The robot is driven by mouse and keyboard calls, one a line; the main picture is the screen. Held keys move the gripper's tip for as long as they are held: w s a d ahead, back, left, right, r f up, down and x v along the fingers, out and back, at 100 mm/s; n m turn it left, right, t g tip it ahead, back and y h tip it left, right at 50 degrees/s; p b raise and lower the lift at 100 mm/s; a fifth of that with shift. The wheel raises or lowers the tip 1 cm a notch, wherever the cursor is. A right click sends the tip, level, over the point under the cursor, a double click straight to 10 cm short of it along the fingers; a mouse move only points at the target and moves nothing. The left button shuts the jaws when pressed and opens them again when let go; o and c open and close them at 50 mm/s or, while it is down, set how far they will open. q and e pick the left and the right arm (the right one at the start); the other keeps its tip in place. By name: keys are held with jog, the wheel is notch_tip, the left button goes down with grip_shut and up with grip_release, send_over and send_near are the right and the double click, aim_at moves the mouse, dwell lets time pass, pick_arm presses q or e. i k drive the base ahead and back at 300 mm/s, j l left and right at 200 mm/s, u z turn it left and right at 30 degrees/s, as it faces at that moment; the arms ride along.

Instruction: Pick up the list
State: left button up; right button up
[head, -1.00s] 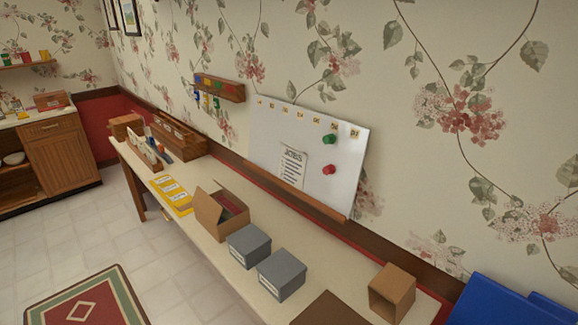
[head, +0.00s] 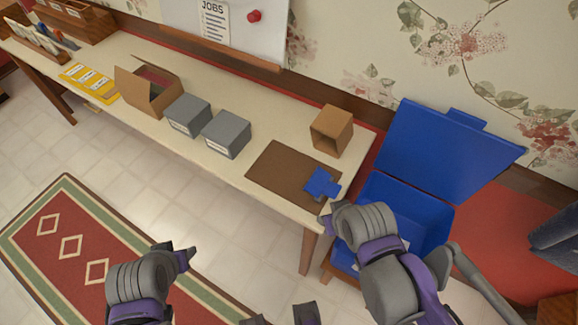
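The list is a white sheet headed JOBS (head: 214,22), with lines of text. It hangs on the whiteboard (head: 262,42) at the top of the head view, and its top edge is cut off. My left arm comes in at the bottom left over the floor, with its dark end (head: 186,257) far from the list. My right arm comes in at the lower right, with its near end (head: 333,218) by the table corner. Small dark parts of mine show at the bottom edge. Finger gaps cannot be made out. I see nothing held.
The long table (head: 240,178) carries an open cardboard box (head: 150,98), two grey boxes (head: 187,117), yellow cards (head: 88,80), a small brown box (head: 331,128) and a brown mat (head: 276,170) with a blue piece (head: 322,183). A blue lidded bin (head: 418,210) stands at right.

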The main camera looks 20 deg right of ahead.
aim_at(214, 17)
jog(key=i+j+z, duration=0.1)
jog(key=z, duration=0.25)
jog(key=j+z, duration=0.2)
jog(key=z, duration=0.15)
jog(key=i+j+z, duration=0.1)
jog(key=z, duration=0.25)
jog(key=j+z, duration=0.4)
jog(key=j, duration=0.75)
